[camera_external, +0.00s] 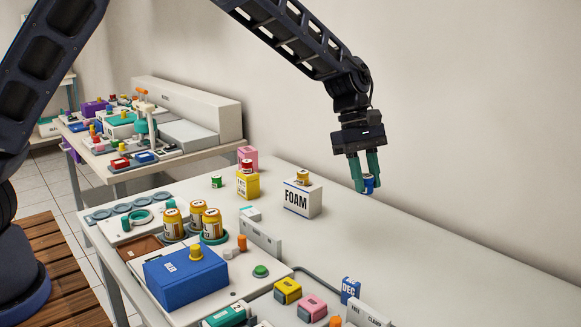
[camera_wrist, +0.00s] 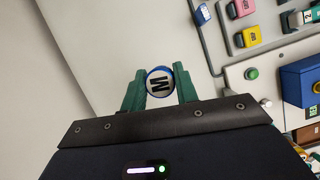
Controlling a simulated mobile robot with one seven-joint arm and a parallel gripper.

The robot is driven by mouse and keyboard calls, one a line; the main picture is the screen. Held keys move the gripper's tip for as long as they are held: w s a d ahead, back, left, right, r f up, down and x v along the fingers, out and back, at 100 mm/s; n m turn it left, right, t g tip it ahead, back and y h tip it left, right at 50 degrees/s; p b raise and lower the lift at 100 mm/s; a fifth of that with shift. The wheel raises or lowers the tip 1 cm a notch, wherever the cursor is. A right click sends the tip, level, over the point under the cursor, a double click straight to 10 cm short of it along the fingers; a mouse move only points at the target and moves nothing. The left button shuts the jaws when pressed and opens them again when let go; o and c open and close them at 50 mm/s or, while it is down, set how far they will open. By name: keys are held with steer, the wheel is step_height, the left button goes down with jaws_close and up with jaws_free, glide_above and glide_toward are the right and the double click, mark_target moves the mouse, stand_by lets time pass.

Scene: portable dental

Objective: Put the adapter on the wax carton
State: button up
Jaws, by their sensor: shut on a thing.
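My gripper (camera_external: 366,184) is shut on a small blue cylinder (camera_external: 369,184), likely the adapter, and holds it above the right part of the bench. In the wrist view, the cylinder's round white end with a black M (camera_wrist: 159,84) shows between the green fingers. No lettering that I can read says wax. A yellow carton (camera_external: 246,186) with dark print too small to read stands left of my gripper, with a red-topped jar (camera_external: 246,166) on it. A pink carton (camera_external: 248,153) stands behind it, partly hidden. I cannot tell which carton is the wax one.
A white FOAM carton (camera_external: 302,198) with a small amber jar (camera_external: 302,177) on it stands between the yellow carton and my gripper. A blue box (camera_external: 185,278), several amber jars (camera_external: 211,222) and small blocks fill the front left. The bench surface (camera_external: 430,245) at right is clear.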

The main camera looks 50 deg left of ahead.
steer(key=shift+r, duration=0.65)
steer(key=shift+w+a, duration=0.1)
steer(key=shift+a, duration=0.1)
steer(key=w+a+r+n+t, duration=0.2)
steer(key=w+a+n, duration=0.4)
steer(key=a, duration=0.7)
step_height(320, 180, up, 7)
steer(key=n+t+y, duration=0.3)
steer(key=n+y, duration=0.2)
steer(key=n, duration=0.9)
glide_above(251, 148)
steer(key=s, duration=0.1)
steer(key=f, duration=1.9)
steer(key=shift+s+f, duration=0.2)
steer(key=shift+f, duration=0.2)
steer(key=o, duration=0.6)
steer(key=shift+f, duration=0.1)
steer(key=o, duration=0.4)
steer(key=shift+c, duration=0.2)
